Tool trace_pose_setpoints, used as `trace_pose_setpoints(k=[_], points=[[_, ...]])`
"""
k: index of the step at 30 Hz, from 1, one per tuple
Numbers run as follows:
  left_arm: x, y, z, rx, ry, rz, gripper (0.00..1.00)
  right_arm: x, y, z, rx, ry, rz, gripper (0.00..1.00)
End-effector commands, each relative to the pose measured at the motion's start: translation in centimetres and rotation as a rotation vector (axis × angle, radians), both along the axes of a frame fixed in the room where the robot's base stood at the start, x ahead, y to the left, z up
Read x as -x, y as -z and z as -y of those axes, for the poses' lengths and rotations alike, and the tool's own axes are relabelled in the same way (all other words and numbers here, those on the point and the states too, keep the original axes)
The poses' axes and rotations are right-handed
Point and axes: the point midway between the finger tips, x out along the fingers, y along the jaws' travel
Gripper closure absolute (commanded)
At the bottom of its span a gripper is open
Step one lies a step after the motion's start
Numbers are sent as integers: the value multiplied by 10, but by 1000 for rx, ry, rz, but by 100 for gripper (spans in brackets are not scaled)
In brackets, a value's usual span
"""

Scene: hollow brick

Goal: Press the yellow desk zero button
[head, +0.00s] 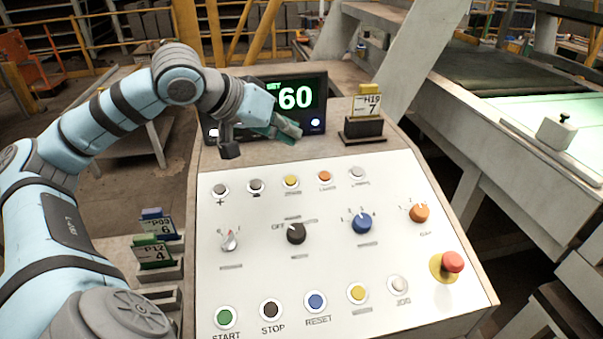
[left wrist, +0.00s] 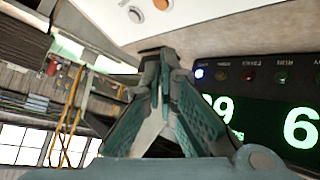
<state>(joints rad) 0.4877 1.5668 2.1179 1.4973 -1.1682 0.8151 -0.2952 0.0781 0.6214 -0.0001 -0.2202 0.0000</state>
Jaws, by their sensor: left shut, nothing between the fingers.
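A yellow button (head: 291,181) sits in the panel's upper row, between a dark button and an orange one. Another yellow button (head: 358,292) sits in the lower row, between the blue RESET button and a white one. The small labels at the yellow buttons are too blurred to read. My left gripper (head: 290,132) is shut and empty, above the panel's back edge in front of the display, apart from the upper buttons. Its closed fingers (left wrist: 165,65) also show in the left wrist view. My right gripper is not in view.
Several knobs and a red mushroom button (head: 452,262) stick up from the white panel (head: 330,265). More card holders (head: 155,255) stand at left.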

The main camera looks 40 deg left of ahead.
Motion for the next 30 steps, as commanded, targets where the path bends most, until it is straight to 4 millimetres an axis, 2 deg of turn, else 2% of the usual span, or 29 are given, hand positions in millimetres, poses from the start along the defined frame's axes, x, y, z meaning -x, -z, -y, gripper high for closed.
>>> trace_pose_setpoints(k=[1,7,11,18,24,30], points=[[-1,0,7,18,21,7,100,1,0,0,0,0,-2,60],[-5,3,9,17,28,8,100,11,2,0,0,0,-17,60],[-5,12,8,17,28,7,100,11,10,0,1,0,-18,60],[-9,44,0,19,24,5,100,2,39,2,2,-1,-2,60],[-13,73,-6,19,25,4,100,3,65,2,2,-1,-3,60],[-17,87,-10,19,26,5,100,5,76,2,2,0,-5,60]])
